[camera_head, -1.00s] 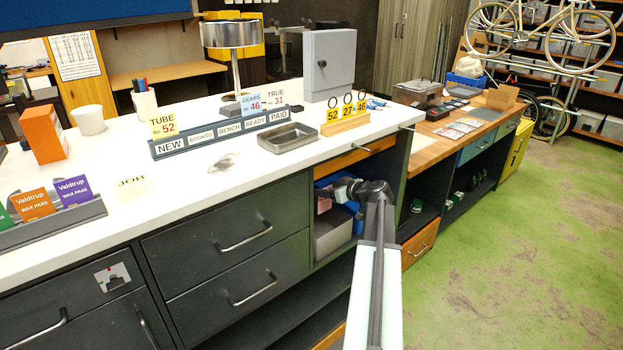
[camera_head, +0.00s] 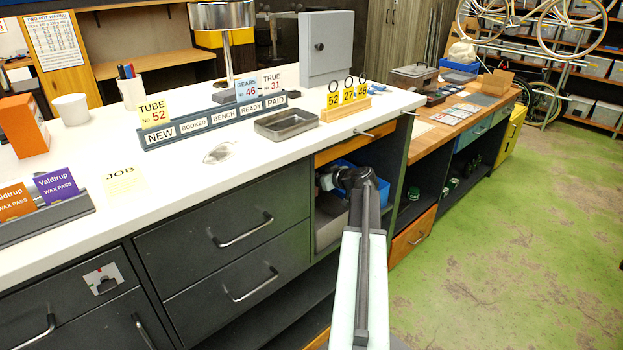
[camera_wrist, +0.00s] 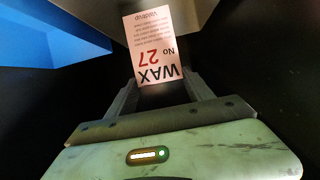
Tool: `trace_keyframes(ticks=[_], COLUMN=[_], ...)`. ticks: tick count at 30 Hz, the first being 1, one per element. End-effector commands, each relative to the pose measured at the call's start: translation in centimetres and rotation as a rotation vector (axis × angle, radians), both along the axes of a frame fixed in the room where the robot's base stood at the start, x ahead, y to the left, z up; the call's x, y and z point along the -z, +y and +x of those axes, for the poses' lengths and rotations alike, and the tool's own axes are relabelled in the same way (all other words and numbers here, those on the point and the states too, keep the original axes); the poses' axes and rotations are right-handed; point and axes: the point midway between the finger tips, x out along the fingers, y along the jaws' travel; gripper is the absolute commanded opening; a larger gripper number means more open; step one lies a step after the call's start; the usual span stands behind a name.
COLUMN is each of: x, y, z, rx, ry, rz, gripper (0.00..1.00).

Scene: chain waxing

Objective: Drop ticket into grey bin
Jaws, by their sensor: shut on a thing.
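My gripper (camera_wrist: 160,92) is shut on a pale pink ticket (camera_wrist: 150,45) printed "WAX No 27", which shows upside down between the fingers in the wrist view. The grey bin (camera_head: 329,234) stands in the open cubby under the white counter. A grey surface, apparently this bin, shows at the top of the wrist view (camera_wrist: 205,14), behind the ticket. I cannot tell whether the ticket is over its opening. In the head view my arm reaches into the cubby, and its wrist hides the fingers.
A blue bin (camera_head: 382,190) is beside the grey one and shows at left in the wrist view (camera_wrist: 45,38). The counter (camera_head: 205,185) above carries a ticket rail (camera_head: 215,122) and a metal tray (camera_head: 287,124). Drawers with handles lie left of the cubby.

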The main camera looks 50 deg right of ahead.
Motion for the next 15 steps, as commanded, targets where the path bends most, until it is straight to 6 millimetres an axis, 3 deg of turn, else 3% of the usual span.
trace_keyframes(ticks=[1, 6, 15], x=[1.6, 3.7, 3.8], y=[-0.1, -0.3, -0.3], z=[-0.1, -0.2, -0.3], rx=[0.002, 0.004, 0.004], ry=[0.000, 0.000, 0.000], rz=[0.000, 0.000, 0.000], gripper=[0.00, 0.00, 0.00])
